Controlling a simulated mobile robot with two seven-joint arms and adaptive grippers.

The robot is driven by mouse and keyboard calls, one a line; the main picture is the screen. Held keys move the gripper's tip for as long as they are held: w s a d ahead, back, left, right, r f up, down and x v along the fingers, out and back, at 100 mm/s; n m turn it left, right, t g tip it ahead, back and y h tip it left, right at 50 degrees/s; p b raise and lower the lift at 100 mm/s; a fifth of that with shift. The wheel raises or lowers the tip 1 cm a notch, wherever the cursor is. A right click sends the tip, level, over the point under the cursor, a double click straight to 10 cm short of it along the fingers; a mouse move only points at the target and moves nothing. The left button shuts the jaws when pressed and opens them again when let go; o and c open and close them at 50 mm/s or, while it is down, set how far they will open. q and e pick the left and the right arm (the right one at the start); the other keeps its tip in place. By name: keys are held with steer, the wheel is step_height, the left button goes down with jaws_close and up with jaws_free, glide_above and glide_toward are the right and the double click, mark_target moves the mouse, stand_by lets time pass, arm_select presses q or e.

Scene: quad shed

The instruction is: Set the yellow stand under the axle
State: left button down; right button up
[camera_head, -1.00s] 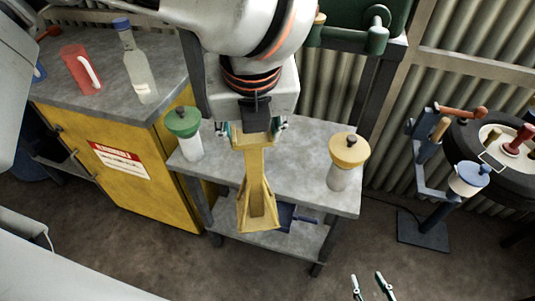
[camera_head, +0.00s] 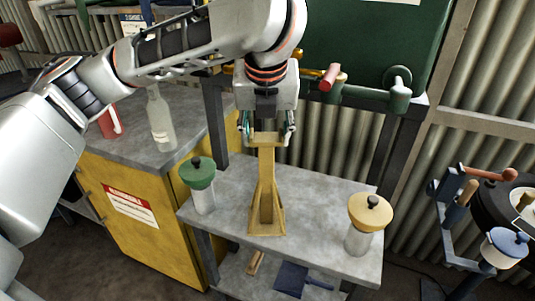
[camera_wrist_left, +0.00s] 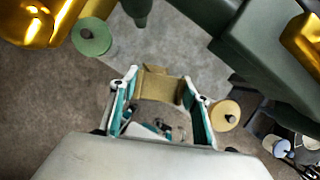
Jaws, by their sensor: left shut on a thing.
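The yellow stand (camera_head: 266,185) is upright, with a narrow post and a flared foot. My left gripper (camera_head: 267,138) is shut on its top from above. In the head view the foot overlaps the front part of the grey bench top (camera_head: 325,205); I cannot tell whether it touches it. In the left wrist view the stand's top (camera_wrist_left: 160,84) shows between the fingers, and its lower part is hidden. I cannot clearly identify the axle. A green tube (camera_head: 365,94) with a red grip crosses behind the gripper. My right gripper is out of view.
A green-lidded jar (camera_head: 199,183) stands left of the stand and a yellow-lidded jar (camera_head: 366,222) right of it. A yellow cabinet (camera_head: 135,220) with a clear bottle (camera_head: 160,120) is at left. A blue-lidded jar (camera_head: 503,248) is at right.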

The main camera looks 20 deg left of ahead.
arm_select(q)
steer(key=w+f+b, duration=0.1)
steer(key=w+a+f+b, duration=0.1)
steer(key=f, duration=0.1)
steer(key=shift+w+f, duration=0.1)
steer(key=shift+w, duration=0.2)
steer(key=shift+f, duration=0.1)
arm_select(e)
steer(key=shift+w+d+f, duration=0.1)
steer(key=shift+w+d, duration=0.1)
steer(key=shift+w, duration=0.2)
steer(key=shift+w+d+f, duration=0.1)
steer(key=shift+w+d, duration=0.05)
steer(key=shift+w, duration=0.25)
